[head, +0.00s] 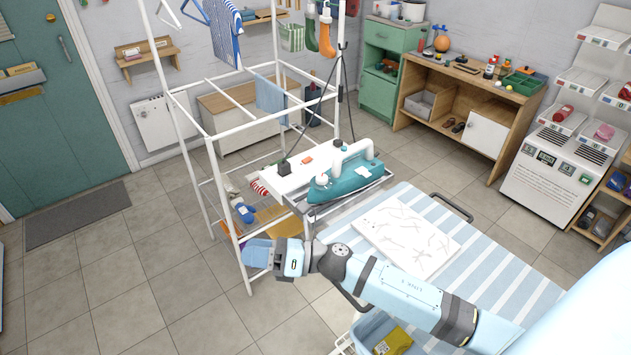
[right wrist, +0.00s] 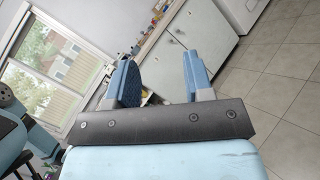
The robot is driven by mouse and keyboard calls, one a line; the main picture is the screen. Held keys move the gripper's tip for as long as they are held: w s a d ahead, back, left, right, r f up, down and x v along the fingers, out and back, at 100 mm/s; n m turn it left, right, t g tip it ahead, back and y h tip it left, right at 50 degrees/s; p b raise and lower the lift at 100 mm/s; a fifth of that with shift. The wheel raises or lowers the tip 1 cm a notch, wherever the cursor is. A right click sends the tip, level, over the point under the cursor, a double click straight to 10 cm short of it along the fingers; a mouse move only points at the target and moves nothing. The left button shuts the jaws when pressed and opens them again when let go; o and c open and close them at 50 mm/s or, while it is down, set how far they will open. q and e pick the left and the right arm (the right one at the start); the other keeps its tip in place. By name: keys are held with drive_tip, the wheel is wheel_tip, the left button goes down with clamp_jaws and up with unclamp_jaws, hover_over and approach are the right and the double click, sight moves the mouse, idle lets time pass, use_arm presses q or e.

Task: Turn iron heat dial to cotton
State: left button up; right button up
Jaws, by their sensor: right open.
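The teal iron (head: 346,184) with a white handle rests on the metal rest at the end of the striped ironing board (head: 470,262). A small white round knob (head: 322,180) shows at the iron's near left end; its markings are too small to read, so I cannot tell the dial setting.
A white sheet with line drawings (head: 405,238) lies on the board. A wooden workbench (head: 470,105) stands behind.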

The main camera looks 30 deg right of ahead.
drive_tip(key=w+d+f+n+g+h+b, duration=0.1)
drive_tip(key=w+n+g+b, duration=0.15)
drive_tip(key=n+g, duration=0.8)
drive_tip(key=n+t+h+b, duration=0.3)
drive_tip(key=n+t+h, duration=0.1)
drive_tip(key=n+h, duration=1.4)
approach(322, 177)
drive_tip(key=shift+n+g+y, duration=0.35)
drive_tip(key=shift+y, duration=0.25)
drive_tip(key=x, duration=0.3)
drive_tip(key=p+x, duration=0.1)
drive_tip(key=x, duration=0.2)
drive_tip(key=d+x, duration=0.1)
drive_tip(key=x, duration=0.2)
drive_tip(key=shift+w+r, duration=0.2)
drive_tip(key=shift+w, duration=0.05)
drive_tip(key=shift+c, duration=0.2)
drive_tip(key=c, duration=0.6)
